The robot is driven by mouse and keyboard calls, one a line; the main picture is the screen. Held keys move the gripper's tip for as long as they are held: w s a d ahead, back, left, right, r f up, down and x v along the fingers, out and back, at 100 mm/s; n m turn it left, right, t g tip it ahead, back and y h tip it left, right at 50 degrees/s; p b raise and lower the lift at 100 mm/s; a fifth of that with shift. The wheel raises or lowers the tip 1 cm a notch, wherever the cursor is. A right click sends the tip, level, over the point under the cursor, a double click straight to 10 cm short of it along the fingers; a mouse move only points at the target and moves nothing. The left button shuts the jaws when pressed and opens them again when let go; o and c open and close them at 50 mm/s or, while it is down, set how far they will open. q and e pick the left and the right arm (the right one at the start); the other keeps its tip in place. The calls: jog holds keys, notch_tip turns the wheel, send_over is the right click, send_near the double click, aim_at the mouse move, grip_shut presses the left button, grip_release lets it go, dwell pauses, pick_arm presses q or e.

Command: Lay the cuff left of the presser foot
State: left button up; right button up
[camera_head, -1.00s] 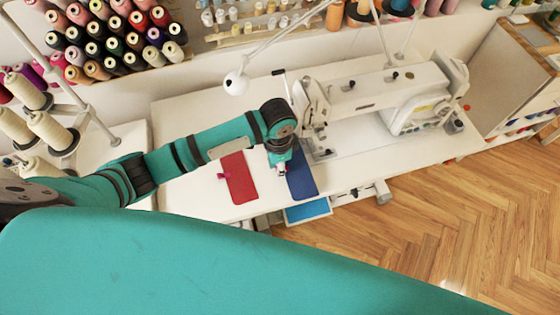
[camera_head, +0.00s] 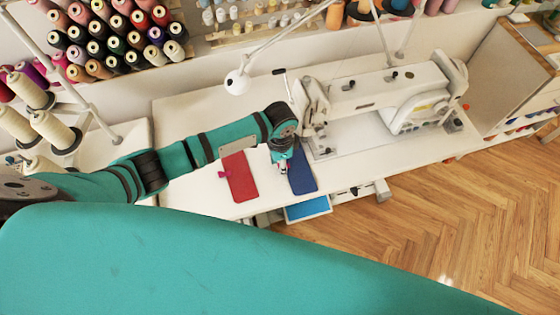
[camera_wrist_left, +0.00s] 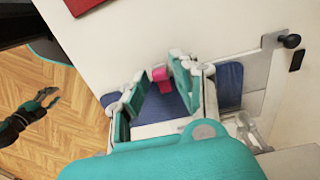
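A blue fabric piece (camera_head: 304,178) lies on the white table in front of the sewing machine (camera_head: 385,97). A red fabric piece (camera_head: 240,182) with a pink clip (camera_head: 223,174) at its left edge lies to its left. Which one is the cuff is not marked. My left gripper (camera_head: 283,168) is over the blue piece's left edge. In the left wrist view its fingers (camera_wrist_left: 162,88) stand apart on either side of another pink clip (camera_wrist_left: 160,76) on the blue piece (camera_wrist_left: 166,104). The presser foot is not clearly visible. My right gripper (camera_wrist_left: 52,98) is open and empty over the floor.
Thread cones (camera_head: 52,130) stand at the left. A blue-lined drawer (camera_head: 307,209) sits below the table's front edge. The table left of the red piece has free room.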

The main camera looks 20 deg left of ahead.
pick_arm(q)
jog(key=shift+o, duration=0.8)
jog(key=shift+r, duration=0.1)
jog(key=shift+r, duration=0.25)
notch_tip(320, 180, up, 12)
jog(key=shift+f, duration=0.2)
